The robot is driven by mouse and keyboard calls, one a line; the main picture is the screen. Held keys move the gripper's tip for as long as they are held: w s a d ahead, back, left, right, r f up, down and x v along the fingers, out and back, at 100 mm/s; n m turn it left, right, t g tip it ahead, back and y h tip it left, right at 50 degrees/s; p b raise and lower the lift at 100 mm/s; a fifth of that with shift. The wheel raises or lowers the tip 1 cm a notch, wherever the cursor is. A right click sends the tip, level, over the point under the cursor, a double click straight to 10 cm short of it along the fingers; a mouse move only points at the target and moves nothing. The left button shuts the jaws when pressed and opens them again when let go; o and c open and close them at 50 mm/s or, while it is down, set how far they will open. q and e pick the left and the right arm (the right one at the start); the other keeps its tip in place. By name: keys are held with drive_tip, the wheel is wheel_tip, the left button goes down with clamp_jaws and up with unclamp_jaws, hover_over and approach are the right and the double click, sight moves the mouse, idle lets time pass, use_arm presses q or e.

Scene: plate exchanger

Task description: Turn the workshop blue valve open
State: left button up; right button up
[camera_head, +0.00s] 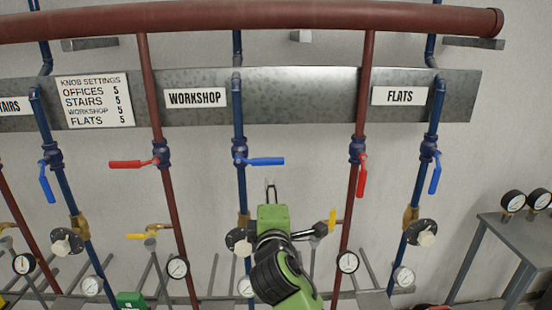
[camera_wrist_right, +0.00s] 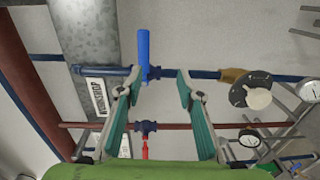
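The workshop blue valve (camera_head: 240,153) sits on a vertical blue pipe below the WORKSHOP sign (camera_head: 195,98). Its blue lever (camera_head: 266,161) points right, crosswise to the pipe. In the right wrist view the lever (camera_wrist_right: 143,48) points up from the blue pipe. My right gripper (camera_head: 271,186) is just below the lever in the head view, pointing at the wall. In the right wrist view my right gripper (camera_wrist_right: 157,84) has its fingers spread apart with nothing between the tips. The lever lies beyond the fingertips, not visibly touched. My left gripper is not in view.
The workshop red valve (camera_head: 161,154) is to the left, its red lever (camera_head: 130,164) pointing left. On the right, the FLATS red lever (camera_head: 362,178) and blue lever (camera_head: 435,175) hang down. Gauges (camera_head: 347,262) and a grey metal table (camera_head: 520,225) stand lower right.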

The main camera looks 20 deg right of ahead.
wheel_tip(320, 180, up, 3)
drive_tip(key=s, duration=0.1)
drive_tip(key=p, duration=0.2)
approach(270, 164)
drive_tip(key=w, duration=0.3)
drive_tip(key=x, duration=0.4)
drive_tip(key=p+x, duration=0.1)
drive_tip(key=x, duration=0.1)
drive_tip(key=shift+w+d+r, duration=0.15)
drive_tip(key=shift+w+d, duration=0.2)
drive_tip(key=shift+d, duration=0.05)
drive_tip(key=shift+w+d, duration=0.15)
drive_tip(key=shift+w, duration=0.35)
drive_tip(key=shift+c, duration=0.4)
clamp_jaws()
